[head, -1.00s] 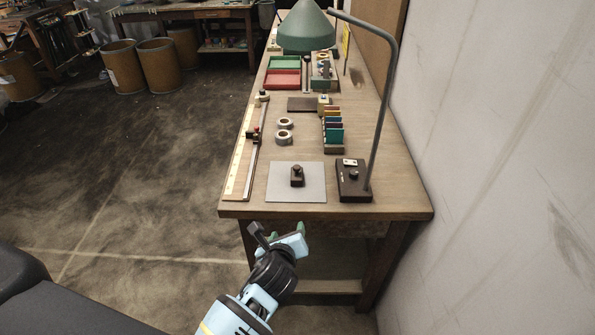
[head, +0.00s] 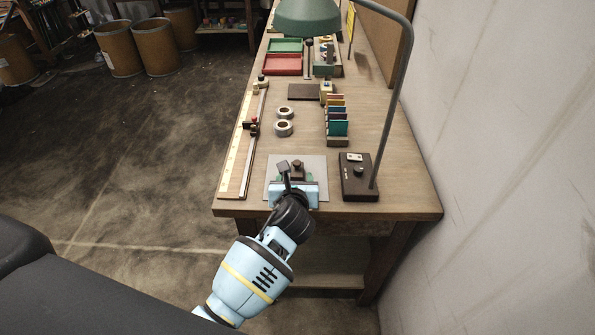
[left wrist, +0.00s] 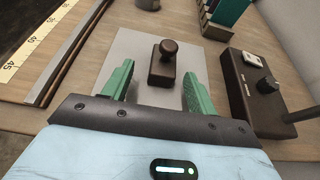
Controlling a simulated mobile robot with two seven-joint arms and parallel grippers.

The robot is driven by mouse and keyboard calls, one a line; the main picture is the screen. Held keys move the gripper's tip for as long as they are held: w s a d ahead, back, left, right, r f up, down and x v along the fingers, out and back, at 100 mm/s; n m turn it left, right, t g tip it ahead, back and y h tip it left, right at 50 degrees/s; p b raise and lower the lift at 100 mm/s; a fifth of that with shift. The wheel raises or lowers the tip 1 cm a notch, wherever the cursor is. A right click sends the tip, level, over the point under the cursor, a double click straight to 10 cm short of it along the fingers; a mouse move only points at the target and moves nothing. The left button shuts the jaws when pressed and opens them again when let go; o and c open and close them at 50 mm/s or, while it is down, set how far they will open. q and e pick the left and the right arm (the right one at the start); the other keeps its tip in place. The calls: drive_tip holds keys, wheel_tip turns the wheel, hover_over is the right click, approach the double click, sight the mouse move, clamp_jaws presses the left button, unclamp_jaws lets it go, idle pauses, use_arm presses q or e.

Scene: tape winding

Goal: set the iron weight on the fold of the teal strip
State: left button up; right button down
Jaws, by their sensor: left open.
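The iron weight (left wrist: 163,66), a dark block with a round knob on top, stands upright on a grey mat (left wrist: 130,45). In the head view the weight (head: 297,168) is partly hidden by my left gripper (head: 296,180). The left wrist view shows that gripper (left wrist: 156,92) open, its two green fingers apart on either side of the weight's near end, with gaps to it. A teal piece (head: 338,129) stands at the near end of a rack of coloured pieces; I cannot tell whether it is the teal strip, and no fold can be made out. My right gripper is not in view.
The dark lamp base (head: 359,180) stands right of the mat, its pole rising beside it. A ruler with a rail (head: 235,160) runs along the left table edge. Two tape rolls (head: 284,128) lie behind the mat. Red (head: 283,65) and green trays lie farther back.

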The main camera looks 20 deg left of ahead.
sight(297, 170)
use_arm(q)
drive_tip(key=shift+d+b+x, duration=0.1)
drive_tip(key=shift+b+x, duration=0.2)
drive_tip(key=shift+x, duration=0.9)
drive_tip(key=shift+d+b+x, duration=0.15)
drive_tip(key=shift+b+x, duration=0.1)
drive_tip(key=shift+x, duration=0.9)
drive_tip(key=shift+w+a+r, duration=0.1)
drive_tip(key=shift+w+r, duration=0.05)
drive_tip(key=shift+w, duration=0.25)
clamp_jaws()
drive_tip(key=shift+r, duration=0.1)
